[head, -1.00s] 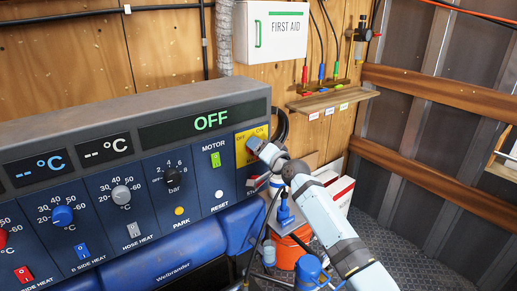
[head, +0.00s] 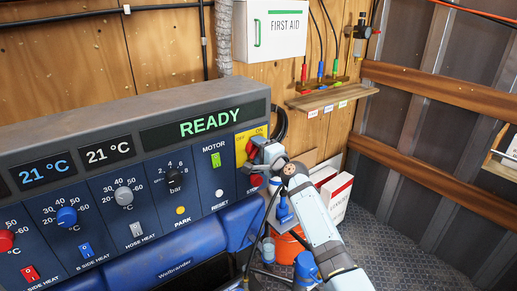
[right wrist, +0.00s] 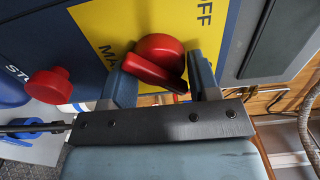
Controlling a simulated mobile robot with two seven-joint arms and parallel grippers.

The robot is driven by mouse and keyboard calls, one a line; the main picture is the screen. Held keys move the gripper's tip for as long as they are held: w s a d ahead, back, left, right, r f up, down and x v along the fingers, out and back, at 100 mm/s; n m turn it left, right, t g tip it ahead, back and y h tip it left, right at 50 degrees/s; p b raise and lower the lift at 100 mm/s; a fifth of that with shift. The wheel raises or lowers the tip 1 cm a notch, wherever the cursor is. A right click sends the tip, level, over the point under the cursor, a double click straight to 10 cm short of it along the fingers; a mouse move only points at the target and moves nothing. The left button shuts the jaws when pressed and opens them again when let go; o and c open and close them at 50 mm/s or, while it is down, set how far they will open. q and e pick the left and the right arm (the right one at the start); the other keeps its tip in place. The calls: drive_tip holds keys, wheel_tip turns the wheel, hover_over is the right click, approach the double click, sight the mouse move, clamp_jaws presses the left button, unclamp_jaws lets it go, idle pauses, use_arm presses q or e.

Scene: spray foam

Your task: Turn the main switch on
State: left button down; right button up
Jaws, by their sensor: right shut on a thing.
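The main switch is a red rotary knob (right wrist: 158,50) on a yellow plate (right wrist: 105,22) marked OFF in the right wrist view. In the head view, the yellow plate (head: 240,143) is at the right end of the blue control panel, with OFF and ON marks along its top. My right gripper (right wrist: 163,82) is shut on the red knob, one finger on each side of it. In the head view, my right gripper (head: 264,154) partly hides the knob. The panel display (head: 207,122) reads READY in green. My left gripper is not in view.
A red stop button (right wrist: 50,85) sits close beside the plate. An orange bucket (head: 289,247) and white boxes (head: 338,195) stand below and behind my right arm.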

drive_tip(key=shift+f, duration=0.15)
idle(0.3)
drive_tip(key=o, duration=0.8)
drive_tip(key=shift+d, duration=0.1)
drive_tip(key=shift+o, duration=0.2)
drive_tip(key=shift+w, duration=0.1)
drive_tip(key=v, duration=1.4)
drive_tip(key=shift+b, duration=0.35)
